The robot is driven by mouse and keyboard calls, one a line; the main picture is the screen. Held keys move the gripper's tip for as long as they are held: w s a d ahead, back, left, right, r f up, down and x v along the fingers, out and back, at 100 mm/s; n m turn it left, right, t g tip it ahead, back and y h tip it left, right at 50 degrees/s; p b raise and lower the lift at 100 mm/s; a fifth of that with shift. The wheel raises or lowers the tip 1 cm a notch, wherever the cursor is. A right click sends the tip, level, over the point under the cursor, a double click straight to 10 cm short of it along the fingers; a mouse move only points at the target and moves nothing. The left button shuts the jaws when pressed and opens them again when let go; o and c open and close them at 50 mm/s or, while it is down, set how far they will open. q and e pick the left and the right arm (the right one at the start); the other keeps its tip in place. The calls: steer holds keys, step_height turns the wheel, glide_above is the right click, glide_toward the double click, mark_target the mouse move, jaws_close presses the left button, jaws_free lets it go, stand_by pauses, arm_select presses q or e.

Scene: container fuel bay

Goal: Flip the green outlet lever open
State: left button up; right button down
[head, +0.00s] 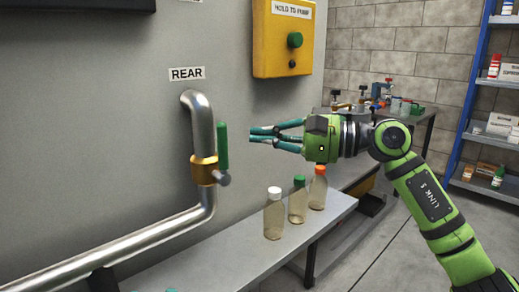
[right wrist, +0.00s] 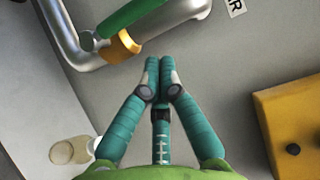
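The green outlet lever (head: 222,146) stands upright beside the steel pipe, on a brass valve (head: 203,170) below the REAR label. My right gripper (head: 251,135) is to the right of the lever, level with its upper part, pointing at it and apart from it. In the right wrist view the lever (right wrist: 132,17) and valve (right wrist: 124,46) lie beyond the fingertips (right wrist: 160,62), which are together with nothing between them. A small teal spot at the bottom edge of the head view may be my left gripper (head: 172,290); its fingers cannot be made out.
A metal bench (head: 240,245) below holds bottles with white (head: 273,215), green (head: 297,200) and orange (head: 317,188) caps. A yellow HOLD TO PUMP box (head: 283,40) is on the wall above my right gripper. The steel pipe (head: 120,245) runs down to the left.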

steer(key=p+v, duration=0.1)
steer(key=v, duration=0.9)
steer(key=shift+f, duration=0.25)
steer(key=shift+d, duration=0.15)
